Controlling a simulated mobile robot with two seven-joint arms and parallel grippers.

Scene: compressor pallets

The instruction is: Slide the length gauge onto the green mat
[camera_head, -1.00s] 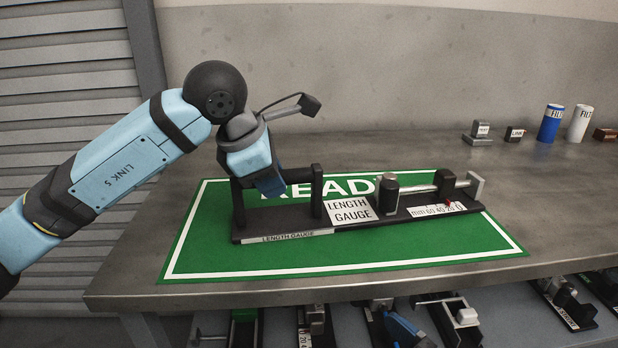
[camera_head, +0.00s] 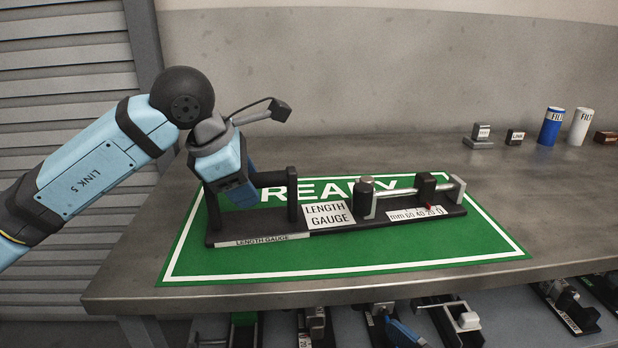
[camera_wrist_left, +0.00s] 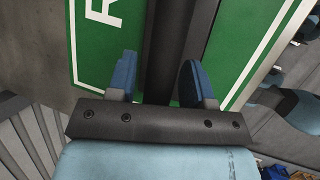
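The length gauge (camera_head: 262,223) is a long black fixture with a bridge handle at its left, a white label plate in the middle, and a rod and mm scale at its right. It lies flat on the green mat (camera_head: 410,252), inside the white border. My left gripper (camera_head: 240,190) is at the left part of the handle. My right gripper is not in view.
At the back right of the table (camera_head: 560,190) stand small blocks (camera_head: 482,133), a blue can (camera_head: 550,126) and a white can (camera_head: 580,126). A lower shelf holds several other fixtures (camera_head: 455,318). The table right of the mat is clear.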

